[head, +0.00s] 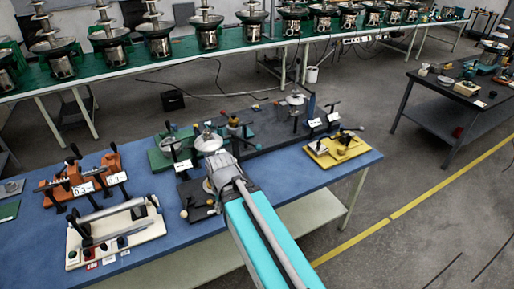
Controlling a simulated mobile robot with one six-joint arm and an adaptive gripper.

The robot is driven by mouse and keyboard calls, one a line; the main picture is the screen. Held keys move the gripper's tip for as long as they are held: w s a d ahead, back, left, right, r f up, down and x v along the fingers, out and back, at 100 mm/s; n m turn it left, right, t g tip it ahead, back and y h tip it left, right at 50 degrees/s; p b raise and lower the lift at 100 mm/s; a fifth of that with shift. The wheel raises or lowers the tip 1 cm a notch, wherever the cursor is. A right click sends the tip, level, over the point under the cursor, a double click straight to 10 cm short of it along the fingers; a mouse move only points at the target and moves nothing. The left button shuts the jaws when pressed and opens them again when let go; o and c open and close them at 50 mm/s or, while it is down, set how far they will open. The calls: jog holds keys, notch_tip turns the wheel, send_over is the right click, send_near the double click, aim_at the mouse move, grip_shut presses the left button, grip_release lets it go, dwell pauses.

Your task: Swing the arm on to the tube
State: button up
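A white-based fixture (150,232) stands at the front left of the blue table. A long silver tube (112,211) lies across its back, held level between dark end supports. A second pale bar lies in front of it, and dark knobs and small coloured labels line the front edge. I cannot tell which part of this fixture is its swinging arm. My own arm reaches in from the bottom middle, its grey end over the table, to the right of the fixture and apart from it. I cannot make out my gripper's fingers.
Orange clamp fixtures (70,182) stand behind the white one. Green and dark fixtures with silver domes crowd the middle, and a yellow-based fixture (340,150) sits at the right end. A dark table (450,90) stands right.

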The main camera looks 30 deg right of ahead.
jog(key=o, duration=0.3)
jog(key=shift+d, duration=0.1)
jog(key=m+t+y+b, duration=1.25)
jog(key=m+b, duration=0.75)
jog(key=m, duration=0.6)
send_near(259, 148)
jog(key=s+d+f+t+h, duration=0.1)
jog(key=s+d+t+h, duration=0.1)
jog(key=s, duration=0.1)
jog(key=shift+w+y, duration=0.2)
jog(key=shift+y, duration=0.05)
jog(key=shift+w+a, duration=0.1)
jog(key=shift+a, duration=0.05)
jog(key=shift+x, duration=6.8)
